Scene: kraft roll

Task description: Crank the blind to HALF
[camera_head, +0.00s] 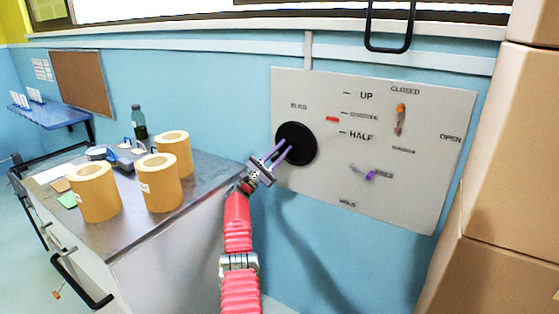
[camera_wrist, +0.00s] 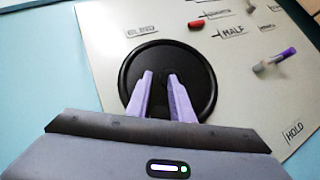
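The grey wall panel (camera_head: 300,90) carries a round black crank disc (camera_head: 308,158) under the BLIND label. The disc also fills the middle of the wrist view (camera_wrist: 195,65). A red marker (camera_head: 332,119) sits on the scale at the mark between UP and HALF (camera_head: 361,137). My gripper (camera_head: 289,147) is in front of the disc, its two purple fingers pointing at it. In the wrist view the fingers (camera_wrist: 160,76) stand apart with dark disc between them. No crank knob shows clearly; one could be hidden by the fingers. I cannot tell whether the tips touch the disc.
Right of the scale are an orange-red lever (camera_head: 400,118) by CLOSED and a purple lever (camera_head: 371,175) above HOLD. A counter (camera_head: 190,195) at left holds paper rolls (camera_head: 160,185) and a dark bottle (camera_head: 138,122). Cardboard boxes (camera_head: 505,170) stand at right.

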